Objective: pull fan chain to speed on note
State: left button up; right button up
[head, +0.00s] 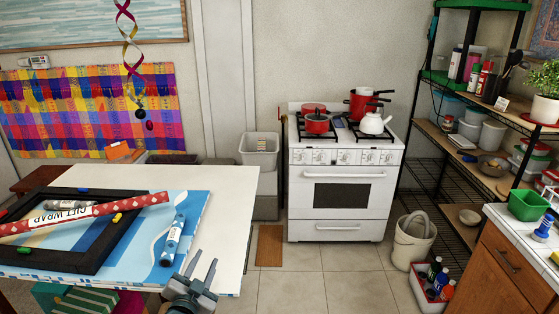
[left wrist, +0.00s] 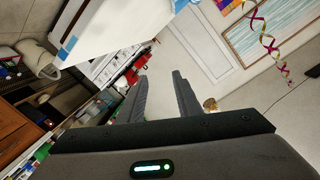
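No fan shows in either view. A twisted pink and gold ribbon (head: 129,45) hangs from the top left in the head view, also in the left wrist view (left wrist: 265,35). Two small dark knobs, an upper one (head: 140,114) and a lower one (head: 149,126), show below it; I cannot tell if they are chain pulls. A small white card (head: 502,103) stands on the right shelf; its writing is too small to read. My left gripper (head: 201,270) is open and empty at the table's front right corner; its fingers also stand apart in the left wrist view (left wrist: 162,82). My right gripper is not in view.
The white table (head: 225,183) holds a dark frame (head: 100,250), a gift-wrap roll (head: 85,216) and a blue tube (head: 172,240). A white stove (head: 335,200) stands behind, shelves (head: 450,135) at right, a counter (head: 510,265) at front right. Tiled floor between is partly free.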

pick_arm(q)
jog(key=w+d+r+m+t+h, duration=0.1)
jog(key=w+d+r+m+h, duration=0.3)
jog(key=r, duration=0.9)
jog(key=w+d+r+m+t+h+p, duration=0.15)
jog(key=r+m+h, duration=0.55)
jog(key=r, duration=0.7)
jog(key=w+d+r+m+t+h+b, duration=0.15)
jog(key=r+m+h, duration=0.4)
jog(key=r, duration=0.75)
jog(key=s+d+r+m+g+h+p, duration=0.1)
jog(key=s+d+r+m+g+h, duration=0.15)
jog(key=r+m+g, duration=0.5)
jog(key=s+d+r+m+g+h, duration=0.1)
jog(key=s+r+m+g+h, duration=0.2)
jog(key=r+m+g, duration=0.5)
jog(key=s+d+r+m+g+h+p, duration=0.1)
jog(key=s+d+r+m+g+h, duration=0.1)
jog(key=r+m+g, duration=0.5)
jog(key=s+r+m+g+y, duration=0.3)
jog(key=s+r+m+y, duration=0.4)
jog(key=s+m, duration=0.3)
jog(key=shift+s+a+r+m+y, duration=0.2)
jog(key=shift+a+m+y, duration=0.25)
jog(key=shift+y, duration=0.45)
jog(key=shift+d, duration=0.1)
jog(key=shift+d, duration=0.1)
